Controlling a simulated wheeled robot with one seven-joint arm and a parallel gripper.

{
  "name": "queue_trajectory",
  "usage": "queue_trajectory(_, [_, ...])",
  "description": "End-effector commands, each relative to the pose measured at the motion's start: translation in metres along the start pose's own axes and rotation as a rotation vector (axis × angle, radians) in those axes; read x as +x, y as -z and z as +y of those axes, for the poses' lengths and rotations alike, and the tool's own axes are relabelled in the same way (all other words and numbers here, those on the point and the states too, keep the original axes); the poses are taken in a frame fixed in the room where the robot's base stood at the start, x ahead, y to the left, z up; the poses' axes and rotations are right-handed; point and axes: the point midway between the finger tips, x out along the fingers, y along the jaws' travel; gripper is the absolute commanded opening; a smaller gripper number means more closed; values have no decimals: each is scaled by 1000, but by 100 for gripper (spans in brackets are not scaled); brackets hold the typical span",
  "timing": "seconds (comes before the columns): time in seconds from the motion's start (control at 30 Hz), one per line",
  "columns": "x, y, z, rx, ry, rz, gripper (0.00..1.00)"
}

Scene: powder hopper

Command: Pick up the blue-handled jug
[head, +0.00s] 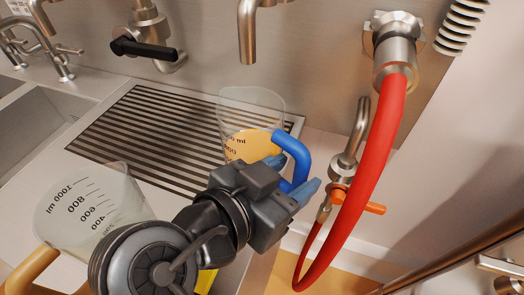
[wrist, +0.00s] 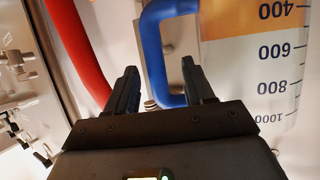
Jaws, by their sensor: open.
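The blue-handled jug (head: 252,128) is clear, with a scale and orange-yellow contents, and stands on the right end of the slatted drain grate. Its blue handle (head: 297,158) points right, towards the red hose. My gripper (head: 300,188) is at the handle, partly covering its lower part in the head view. In the wrist view my gripper (wrist: 160,82) is open, and the blue handle (wrist: 152,45) shows between and beyond the two fingers. The jug body (wrist: 265,60) is to the right there. Whether a finger touches the handle, I cannot tell.
A second clear jug (head: 95,210) with a tan handle stands at the front left. A red hose (head: 365,180) hangs close to the right of my gripper, by an orange-levered tap (head: 360,200). A spout (head: 247,35) is above the jug. The grate's left part (head: 130,130) is clear.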

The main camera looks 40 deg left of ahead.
Motion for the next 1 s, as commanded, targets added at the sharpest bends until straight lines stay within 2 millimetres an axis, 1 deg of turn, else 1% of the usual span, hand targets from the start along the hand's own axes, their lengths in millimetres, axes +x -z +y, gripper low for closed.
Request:
queue_trajectory(0.13, [22, 2, 5, -1, -4, -2, 53])
queue_trajectory(0.2, [32, 1, 4, -1, -2, -1, 53])
queue_trajectory(0.3, [41, 1, 4, -2, -1, -2, 53])
queue_trajectory(0.4, [44, 0, 4, -1, 0, -1, 53])
queue_trajectory(0.57, [44, 0, 3, 0, 0, -1, 53])
queue_trajectory(0.67, [44, 0, 3, -1, 1, -1, 45])
queue_trajectory(1.0, [44, 0, 3, -1, 1, -1, 13])
